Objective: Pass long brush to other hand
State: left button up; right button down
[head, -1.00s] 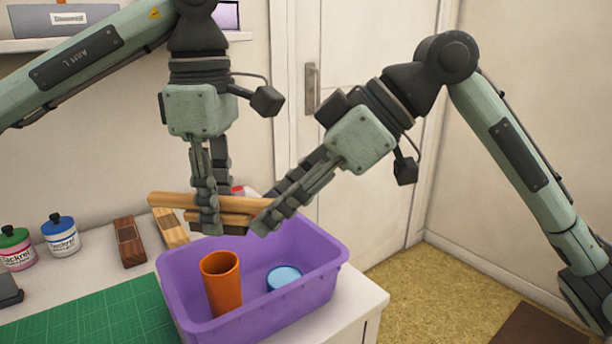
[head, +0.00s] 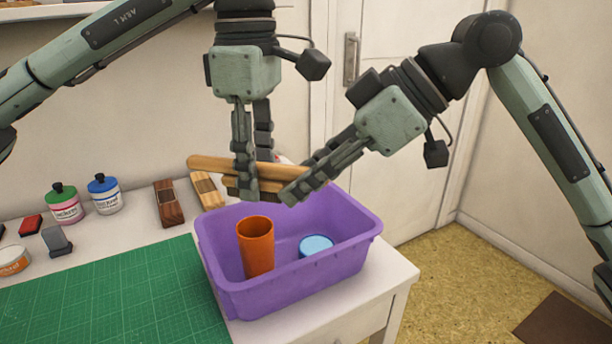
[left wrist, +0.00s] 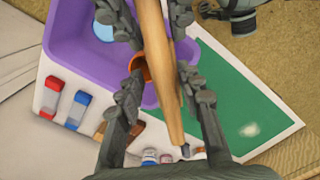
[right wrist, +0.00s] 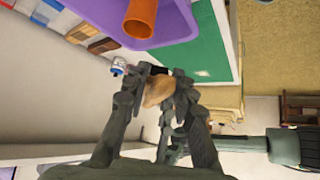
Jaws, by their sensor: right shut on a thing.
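The long brush (head: 215,163), with a pale wooden handle, is held roughly level above the purple bin. My right gripper (head: 298,193) is shut on its right end; the brush's tan end (right wrist: 158,92) shows between those fingers in the right wrist view. My left gripper (head: 258,185) points down with its fingers around the handle. In the left wrist view the handle (left wrist: 160,70) lies between the left fingers, with a gap on at least one side, so they look open. A lower wooden piece shows behind the left fingers; I cannot tell whether it belongs to the brush.
Below is the purple bin (head: 290,294) with an orange cup (head: 256,248) and a blue round item (head: 316,245). A green mat (head: 100,300) lies to its left. Paint jars (head: 105,193) and wooden blocks (head: 168,203) stand behind. The mat's surface is clear.

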pick_arm(q)
jog(key=shift+o, duration=1.2)
